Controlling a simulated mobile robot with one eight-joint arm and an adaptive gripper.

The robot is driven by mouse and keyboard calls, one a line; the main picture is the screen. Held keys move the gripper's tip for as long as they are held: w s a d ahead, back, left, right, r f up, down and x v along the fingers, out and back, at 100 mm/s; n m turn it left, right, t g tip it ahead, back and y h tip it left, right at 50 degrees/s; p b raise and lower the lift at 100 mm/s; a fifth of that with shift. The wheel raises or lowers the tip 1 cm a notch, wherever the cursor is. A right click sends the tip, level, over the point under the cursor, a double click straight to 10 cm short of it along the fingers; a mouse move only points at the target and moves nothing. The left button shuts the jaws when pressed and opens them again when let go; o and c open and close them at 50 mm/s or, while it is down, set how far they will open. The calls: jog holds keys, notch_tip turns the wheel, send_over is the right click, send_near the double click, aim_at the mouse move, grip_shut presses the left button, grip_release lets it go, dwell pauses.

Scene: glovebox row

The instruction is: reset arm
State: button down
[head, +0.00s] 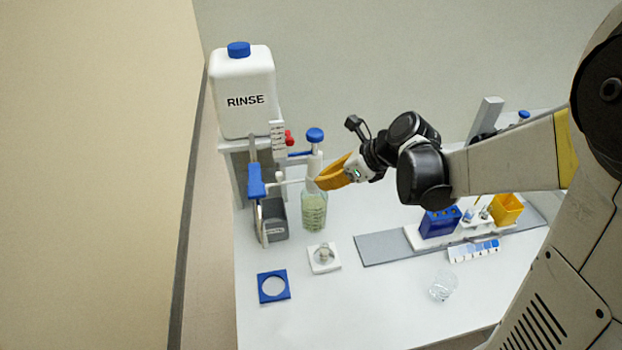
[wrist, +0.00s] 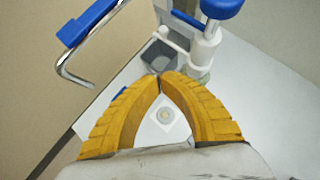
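My gripper (head: 332,176) has yellow fingers and hangs in the air above the bench, close to the dispenser pump on the left half. In the wrist view its fingertips (wrist: 160,78) meet, with nothing visible held between them. A bottle with greenish liquid (head: 314,212) stands just below and left of the fingers in the head view. Whether the fingers touch the bottle or pump cannot be told.
A white RINSE tank (head: 243,95), a blue-handled lever (head: 256,181) and a blue-capped pump (head: 315,137) stand left. A blue square ring (head: 273,286), white pad (head: 323,258), glass beaker (head: 443,286), blue rack (head: 439,222) and yellow box (head: 507,209) are on the bench (head: 370,310).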

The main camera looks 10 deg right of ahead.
jog(key=shift+s+d+r, duration=0.25)
jog(key=shift+d+r, duration=0.05)
jog(key=shift+r, duration=0.15)
jog(key=s+d+r+n+t+h+b, duration=0.1)
jog(key=s+d+r+n+h, duration=0.1)
jog(key=s+n, duration=0.7)
jog(key=s+d+r+n+h+b, duration=0.1)
jog(key=s+d+r+n+h, duration=0.1)
jog(key=s+n, duration=0.7)
jog(key=d+n+h, duration=0.1)
jog(key=n+h, duration=0.1)
jog(key=n, duration=0.5)
jog(key=shift+d+n+t+h, duration=0.25)
jog(key=shift+n+t+h, duration=0.05)
jog(key=shift+n+t, duration=0.1)
